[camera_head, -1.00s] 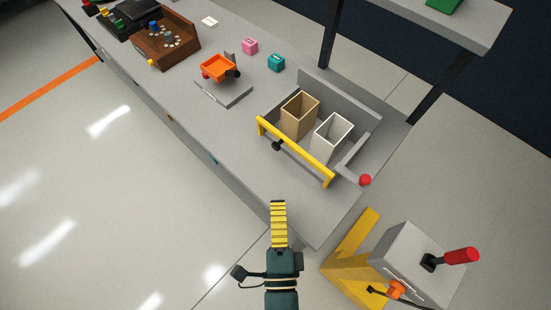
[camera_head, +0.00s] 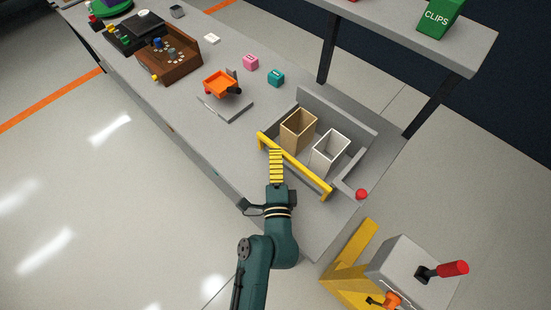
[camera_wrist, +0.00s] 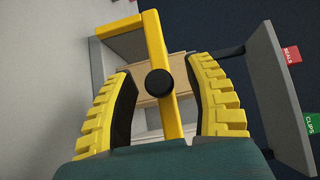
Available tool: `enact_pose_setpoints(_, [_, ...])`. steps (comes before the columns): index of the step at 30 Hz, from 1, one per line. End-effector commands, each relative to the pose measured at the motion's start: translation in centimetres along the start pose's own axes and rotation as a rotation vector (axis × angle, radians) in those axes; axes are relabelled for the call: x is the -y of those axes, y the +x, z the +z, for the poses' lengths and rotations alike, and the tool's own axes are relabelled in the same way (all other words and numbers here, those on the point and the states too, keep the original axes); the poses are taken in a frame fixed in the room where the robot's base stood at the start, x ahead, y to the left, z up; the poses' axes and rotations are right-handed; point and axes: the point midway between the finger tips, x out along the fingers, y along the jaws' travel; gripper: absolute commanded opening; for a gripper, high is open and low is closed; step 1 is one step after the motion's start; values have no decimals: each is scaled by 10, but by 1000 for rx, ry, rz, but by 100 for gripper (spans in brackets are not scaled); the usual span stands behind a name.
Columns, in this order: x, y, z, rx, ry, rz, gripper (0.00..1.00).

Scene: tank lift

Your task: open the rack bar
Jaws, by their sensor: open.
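The rack bar (camera_head: 308,177) is a yellow bar across the front of a grey rack on the bench. It still spans the front of the rack, before a tan bin (camera_head: 297,131) and a white bin (camera_head: 330,150). In the wrist view the bar (camera_wrist: 157,50) runs upright between my fingers, with a round black knob (camera_wrist: 159,82) on it. My gripper (camera_head: 276,153) has yellow ribbed fingers and is at the bar's left part. In the wrist view my gripper (camera_wrist: 160,85) is open, one finger on each side of the knob, with gaps to both fingers.
The grey rack wall (camera_head: 340,117) stands behind the bins. A red ball-shaped knob (camera_head: 361,194) sits at the rack's right end. A grey box with a red lever (camera_head: 452,268) stands at lower right. An orange cart (camera_head: 220,83) is left on the bench. A shelf (camera_head: 430,40) overhangs at upper right.

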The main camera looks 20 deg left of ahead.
Motion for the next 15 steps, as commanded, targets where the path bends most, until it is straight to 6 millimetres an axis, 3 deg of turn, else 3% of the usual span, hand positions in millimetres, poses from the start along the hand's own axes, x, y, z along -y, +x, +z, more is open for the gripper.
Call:
enact_pose_setpoints(7, [0,1,0,0,0,1,54])
enact_pose_setpoints(15, [0,0,0,0,-1,1,2])
